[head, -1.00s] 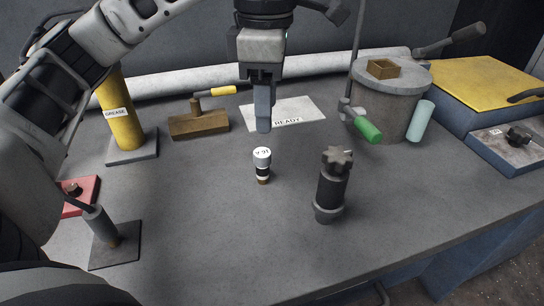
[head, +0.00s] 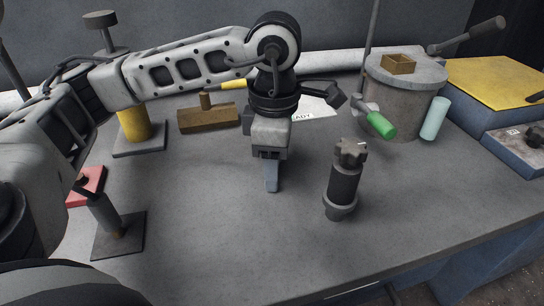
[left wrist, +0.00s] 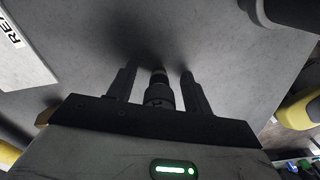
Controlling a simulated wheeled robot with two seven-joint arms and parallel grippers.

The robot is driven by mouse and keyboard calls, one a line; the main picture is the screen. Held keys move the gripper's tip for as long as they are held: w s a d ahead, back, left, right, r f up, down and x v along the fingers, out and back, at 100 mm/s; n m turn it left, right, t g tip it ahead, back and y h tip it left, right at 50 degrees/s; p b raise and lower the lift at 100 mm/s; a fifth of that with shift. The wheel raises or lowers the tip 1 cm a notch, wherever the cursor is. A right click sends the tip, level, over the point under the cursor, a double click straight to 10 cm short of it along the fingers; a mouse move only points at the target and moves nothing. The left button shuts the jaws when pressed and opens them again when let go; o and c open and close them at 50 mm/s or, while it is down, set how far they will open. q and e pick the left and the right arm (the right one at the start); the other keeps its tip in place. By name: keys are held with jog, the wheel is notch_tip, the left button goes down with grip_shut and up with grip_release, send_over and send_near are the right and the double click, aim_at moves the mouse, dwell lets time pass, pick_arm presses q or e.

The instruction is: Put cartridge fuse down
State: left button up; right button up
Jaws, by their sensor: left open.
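The cartridge fuse (left wrist: 158,92), a small dark-banded cylinder, shows in the left wrist view between the two fingers of my left gripper (left wrist: 158,74). The fingers are apart, with a visible gap on each side of the fuse. In the head view my left gripper (head: 271,184) points down close to the table top, and it hides the fuse there. My right gripper is in neither view.
A dark cylinder with a knobbed top (head: 345,180) stands just right of my left gripper. The READY card (head: 315,108), a wooden-based brush (head: 208,119) and a grey drum (head: 400,105) are behind. The table front is clear.

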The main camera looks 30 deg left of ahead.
pick_arm(q)
jog(key=c, duration=1.1)
jog(key=shift+o, duration=0.2)
jog(key=shift+r, duration=0.1)
